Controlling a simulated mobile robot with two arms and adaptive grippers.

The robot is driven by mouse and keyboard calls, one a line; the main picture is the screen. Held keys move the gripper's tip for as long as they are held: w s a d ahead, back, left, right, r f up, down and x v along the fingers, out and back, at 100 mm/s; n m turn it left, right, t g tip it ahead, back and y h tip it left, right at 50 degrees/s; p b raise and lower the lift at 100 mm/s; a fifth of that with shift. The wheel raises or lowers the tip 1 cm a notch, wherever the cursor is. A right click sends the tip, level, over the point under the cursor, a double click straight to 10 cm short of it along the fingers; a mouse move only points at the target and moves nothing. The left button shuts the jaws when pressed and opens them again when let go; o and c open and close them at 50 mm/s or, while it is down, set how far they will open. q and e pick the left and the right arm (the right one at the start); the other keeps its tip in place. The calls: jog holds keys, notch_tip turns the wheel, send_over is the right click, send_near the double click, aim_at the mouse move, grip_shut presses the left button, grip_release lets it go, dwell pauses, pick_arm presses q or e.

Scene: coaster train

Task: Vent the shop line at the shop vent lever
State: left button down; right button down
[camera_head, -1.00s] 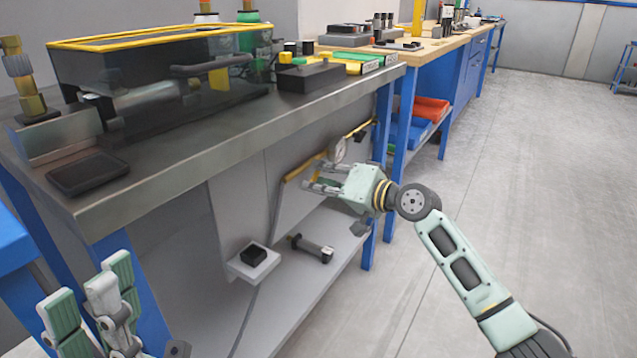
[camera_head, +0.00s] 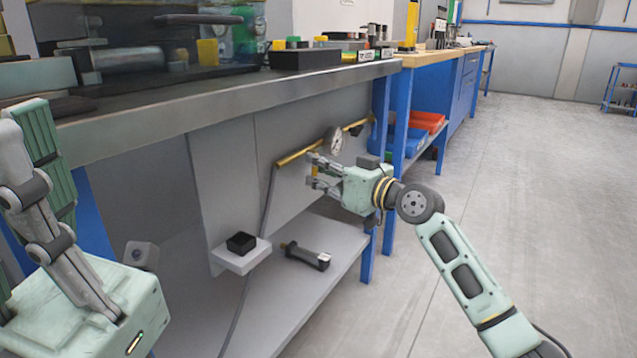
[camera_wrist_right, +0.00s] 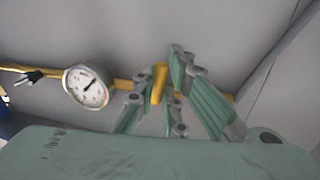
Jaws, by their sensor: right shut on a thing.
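The yellow shop line pipe (camera_head: 290,158) runs along the grey panel under the metal bench, with a round white gauge (camera_head: 334,140) on it. The gauge also shows in the right wrist view (camera_wrist_right: 87,87). A yellow lever (camera_wrist_right: 158,83) stands at the pipe in the right wrist view. My right gripper (camera_head: 314,172) is at the lever, its fingers on either side, shut on it. In the right wrist view, the right gripper's fingers (camera_wrist_right: 172,90) partly hide the lever. My left gripper (camera_head: 30,165) is large at the left edge; its fingertips are not clear enough to judge its opening.
The metal bench top (camera_head: 220,108) overhangs the pipe. A lower shelf (camera_head: 325,237) holds a grey-black cylindrical tool (camera_head: 305,255). A black block (camera_head: 241,243) sits on a small white ledge (camera_head: 232,262). The floor (camera_head: 490,190) on the right is clear.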

jog(key=shift+w+d+f+n+b, duration=0.15)
jog(key=shift+w+d+n+b, duration=0.15)
jog(key=shift+n+b, duration=0.1)
jog(key=c, duration=1.8)
grip_release()
jog(key=shift+c, duration=0.2)
jog(key=shift+s, duration=0.1)
jog(key=v, duration=1.2)
jog(key=shift+a, duration=0.1)
